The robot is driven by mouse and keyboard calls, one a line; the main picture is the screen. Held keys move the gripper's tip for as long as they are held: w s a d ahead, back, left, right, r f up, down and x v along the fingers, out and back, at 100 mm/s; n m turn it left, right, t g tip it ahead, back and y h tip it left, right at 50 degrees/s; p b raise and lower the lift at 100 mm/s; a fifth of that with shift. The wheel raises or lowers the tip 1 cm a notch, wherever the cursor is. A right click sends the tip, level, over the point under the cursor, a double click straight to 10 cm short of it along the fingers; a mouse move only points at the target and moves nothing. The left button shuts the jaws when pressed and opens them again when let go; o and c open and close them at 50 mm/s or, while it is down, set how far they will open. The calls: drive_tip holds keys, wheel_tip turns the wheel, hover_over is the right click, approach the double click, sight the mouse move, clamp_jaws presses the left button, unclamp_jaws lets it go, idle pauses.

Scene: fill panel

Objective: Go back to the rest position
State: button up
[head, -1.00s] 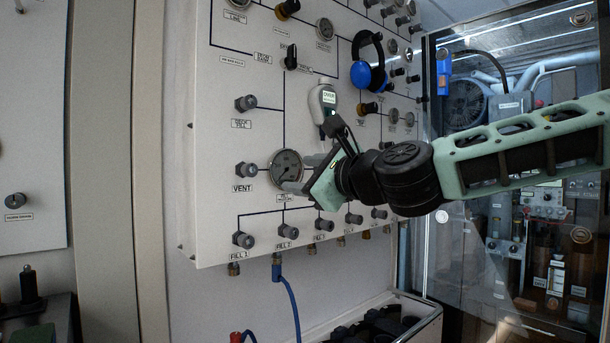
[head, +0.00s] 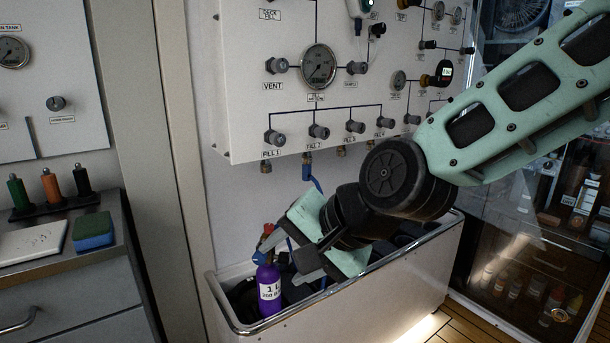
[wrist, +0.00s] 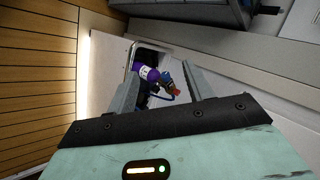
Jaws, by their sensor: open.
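My gripper (head: 282,257) is open, low over the left part of a white bin below the panel, pointing down and left. In the wrist view my gripper (wrist: 161,70) shows its two fingers apart, with nothing clamped between them. A purple bottle (head: 270,290) marked "1 L" stands in the bin just left of the fingers. In the wrist view the purple bottle (wrist: 145,73) lies beyond the fingertips, with a blue and red fitting at its top. I cannot tell whether a finger touches it.
The white bin (head: 375,290) has a metal rim. The fill panel (head: 240,100) hangs above it, with a blue hose (head: 307,172) from FILL 2 running down behind my gripper. A drawer counter (head: 70,268) stands left. Wooden floor (head: 480,325) is free at lower right.

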drive_tip(key=s+d+f+n+g+h, duration=0.2)
drive_tip(key=s+d+f+n+h, duration=0.2)
drive_tip(key=s+d+n, duration=0.35)
drive_tip(key=s+d+f+n+g+h, duration=0.3)
drive_tip(key=s+d+n, duration=0.1)
drive_tip(key=s+d, duration=0.55)
wheel_tip(320, 180, up, 14)
drive_tip(key=p, duration=1.4)
drive_tip(key=shift+s+a+f, duration=0.15)
drive_tip(key=shift+a+f, duration=0.05)
drive_tip(key=shift+a, duration=0.15)
